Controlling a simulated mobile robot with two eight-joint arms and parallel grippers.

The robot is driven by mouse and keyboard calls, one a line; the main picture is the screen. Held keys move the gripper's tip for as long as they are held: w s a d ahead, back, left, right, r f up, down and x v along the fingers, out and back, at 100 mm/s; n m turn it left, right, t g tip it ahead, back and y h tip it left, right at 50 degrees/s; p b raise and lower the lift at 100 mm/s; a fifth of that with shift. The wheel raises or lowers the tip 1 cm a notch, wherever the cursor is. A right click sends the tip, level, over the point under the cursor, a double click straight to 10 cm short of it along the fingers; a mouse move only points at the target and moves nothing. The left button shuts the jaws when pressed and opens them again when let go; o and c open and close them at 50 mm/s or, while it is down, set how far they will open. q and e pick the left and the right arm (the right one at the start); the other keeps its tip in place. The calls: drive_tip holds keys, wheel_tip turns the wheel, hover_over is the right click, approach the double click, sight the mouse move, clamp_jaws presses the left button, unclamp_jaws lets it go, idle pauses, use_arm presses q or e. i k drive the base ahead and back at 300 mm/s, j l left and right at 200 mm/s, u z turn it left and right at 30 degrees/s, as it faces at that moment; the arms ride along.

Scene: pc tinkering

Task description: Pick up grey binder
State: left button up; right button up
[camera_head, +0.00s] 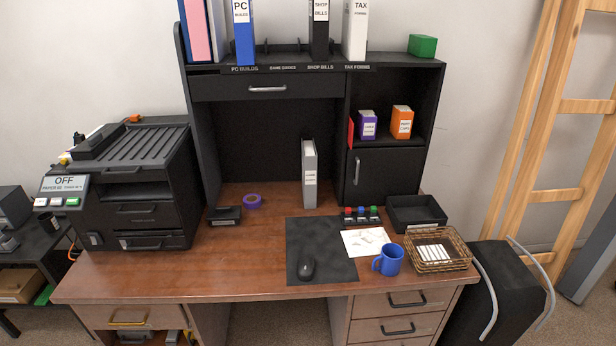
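The grey binder (309,175) stands upright on the wooden desk, at the back in front of the hutch's dark back panel. Its narrow spine with a white label faces me. Nothing touches it in this view. Neither of my grippers is in view.
The dark hutch (270,90) rises behind the binder, with a blue binder (243,35) and others on top. A mouse pad (321,252), a blue mug (389,259), a basket (438,262) and a black tray (416,212) lie in front and right. The desk's left front (200,271) is clear.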

sight(309, 155)
drive_tip(key=i+l+u, duration=0.1)
drive_tip(key=i+u, duration=0.35)
drive_tip(key=i, duration=1.45)
